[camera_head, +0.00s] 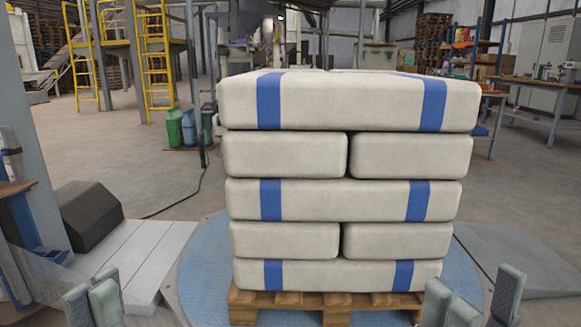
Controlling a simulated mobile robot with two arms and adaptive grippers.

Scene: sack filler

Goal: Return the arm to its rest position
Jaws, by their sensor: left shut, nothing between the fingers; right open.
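My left gripper (92,300) is at the bottom left of the head view, with its grey fingers close together and nothing between them. My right gripper (473,298) is at the bottom right, with its fingers spread apart and empty. Both are low, on either side of a stack of white sacks (345,155), some with blue bands. Neither gripper appears to touch the stack. Most of both arms is out of view.
The sacks stand in several layers on a wooden pallet (330,306) on a round blue plate (205,270). A grey ramp (520,260) lies to the right and pale panels (150,245) to the left. A dark box (88,212) and grey post (28,130) stand at the left.

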